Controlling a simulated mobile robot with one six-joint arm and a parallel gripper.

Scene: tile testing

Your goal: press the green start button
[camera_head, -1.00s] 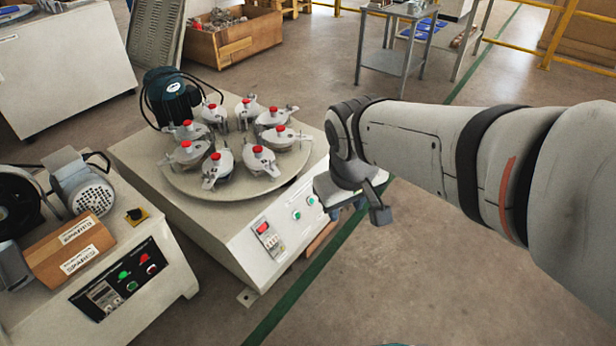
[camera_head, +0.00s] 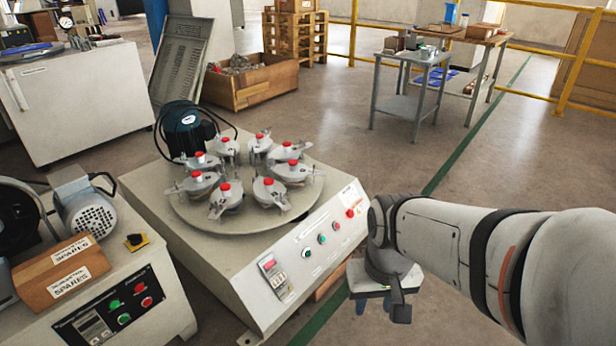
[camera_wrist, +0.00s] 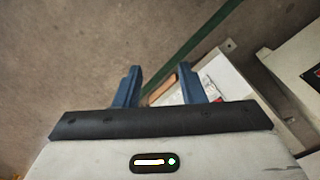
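A green button (camera_head: 322,239) is on the sloped front panel of the pale machine with the turntable, between other round buttons; its label is too small to read. A second panel, on the left machine, also has green buttons (camera_head: 114,304). My gripper (camera_head: 388,303) is low in front of the turntable machine's right end, apart from its buttons; its fingers are mostly hidden in the head view. In the wrist view, the two blue fingers of my gripper (camera_wrist: 160,72) stand apart with nothing between them, pointing towards the floor and the machine's lower edge.
The turntable (camera_head: 240,215) carries several clamped pots with red knobs. A red button (camera_head: 350,213) is at the panel's right end and a counter display (camera_head: 270,266) at its left. Open floor (camera_head: 500,180) lies to the right.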

